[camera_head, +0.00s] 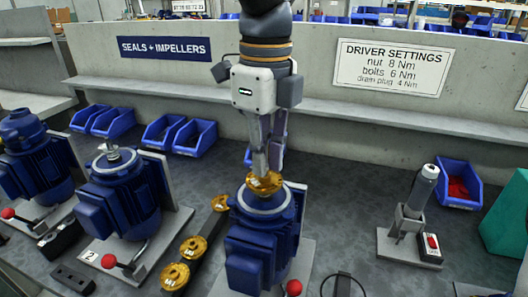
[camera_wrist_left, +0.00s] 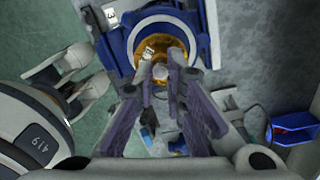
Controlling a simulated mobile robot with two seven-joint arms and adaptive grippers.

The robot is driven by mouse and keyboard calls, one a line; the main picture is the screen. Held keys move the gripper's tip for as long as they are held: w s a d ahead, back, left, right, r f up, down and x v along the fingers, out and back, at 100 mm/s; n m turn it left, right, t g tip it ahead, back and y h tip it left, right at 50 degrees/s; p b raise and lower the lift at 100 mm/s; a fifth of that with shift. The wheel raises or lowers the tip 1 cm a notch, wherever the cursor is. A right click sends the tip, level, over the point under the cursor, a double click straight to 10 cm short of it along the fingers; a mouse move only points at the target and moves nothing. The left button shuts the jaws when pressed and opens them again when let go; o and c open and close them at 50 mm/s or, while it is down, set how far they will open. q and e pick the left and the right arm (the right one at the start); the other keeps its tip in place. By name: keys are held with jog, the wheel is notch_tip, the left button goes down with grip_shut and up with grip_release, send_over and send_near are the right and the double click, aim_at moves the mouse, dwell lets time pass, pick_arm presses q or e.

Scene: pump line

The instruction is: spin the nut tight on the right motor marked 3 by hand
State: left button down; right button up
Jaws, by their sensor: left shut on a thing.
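The right motor (camera_head: 260,235) is blue and upright, with a brass impeller (camera_head: 265,185) on top. It also shows at the top of the left wrist view, beside a plate marked 3 (camera_wrist_left: 110,14). My left gripper (camera_head: 266,170) points straight down over the motor's axis. Its fingers are shut on the nut at the centre of the impeller. The fingers hide most of the nut, so I cannot tell how far down it sits. In the left wrist view the fingertips (camera_wrist_left: 163,72) meet over the brass centre.
The motor marked 2 (camera_head: 122,200) stands to the left, another blue motor (camera_head: 32,160) farther left. Spare brass impellers (camera_head: 193,247) lie between motors. A driver in a stand (camera_head: 415,205) and a blue bin of red parts (camera_head: 458,185) are right. Grey bench between is mostly clear.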

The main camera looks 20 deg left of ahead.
pick_arm(q)
jog(key=shift+f, duration=0.2)
dwell(0.6)
jog(key=c, duration=1)
grip_release()
jog(key=o, duration=0.5)
jog(key=shift+o, duration=0.2)
notch_tip(320, 180, up, 9)
